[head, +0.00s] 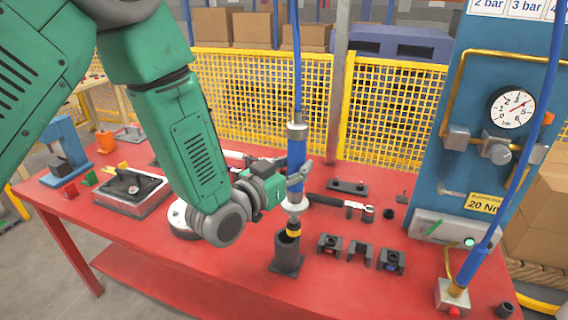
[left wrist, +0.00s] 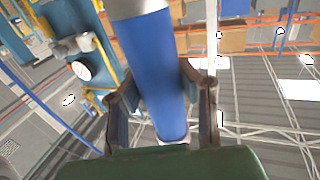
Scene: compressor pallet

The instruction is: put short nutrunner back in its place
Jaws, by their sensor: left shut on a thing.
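The short nutrunner (head: 296,152) is a blue upright cylinder with white collars, a dark tip with a yellow band, and a blue hose rising from its top. My left gripper (head: 293,182) is shut around its lower blue body. In the left wrist view the blue nutrunner body (left wrist: 158,70) lies between the two fingers of my left gripper (left wrist: 163,98). A dark grey upright holder (head: 287,256) stands on the table directly below the nutrunner. The tip is at the holder's mouth; I cannot tell how far inside it is. My right gripper is not in view.
The red table (head: 205,262) carries black cradles (head: 361,253) right of the holder and a wrench (head: 345,206) behind them. A blue panel with a gauge (head: 512,108) stands at the right, with another blue hose in front. A yellow mesh fence (head: 395,115) runs behind.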

